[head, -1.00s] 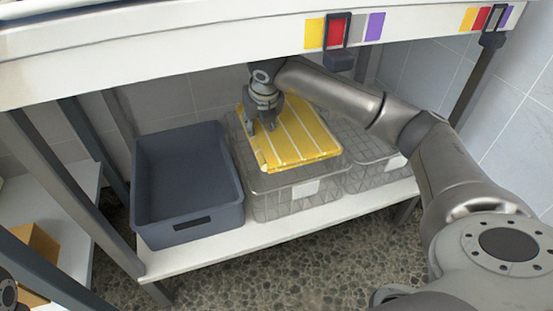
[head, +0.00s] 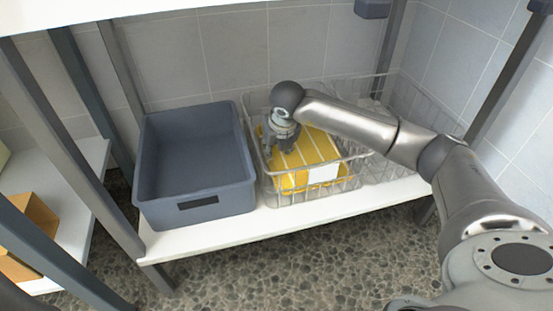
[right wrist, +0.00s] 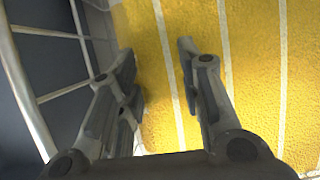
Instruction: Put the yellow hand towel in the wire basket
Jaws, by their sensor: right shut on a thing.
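The yellow hand towel (head: 312,149) with white stripes is inside the wire basket (head: 323,174), below the rim, seen through the mesh and behind the white label. My right gripper (head: 284,148) reaches down into the basket at the towel's left part and is shut on the towel. In the right wrist view the fingers (right wrist: 157,58) stand at the towel's edge, with yellow cloth (right wrist: 250,60) filling the right side and basket wires (right wrist: 22,85) at the left. The exact pinch is hard to see. My left gripper is not in view.
An empty blue-grey bin (head: 195,195) stands close on the left of the basket. Another wire basket (head: 405,165) stands on the right. All rest on a white shelf (head: 205,238). Posts (head: 122,75) and a side shelf with an orange box (head: 32,222) are at the left.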

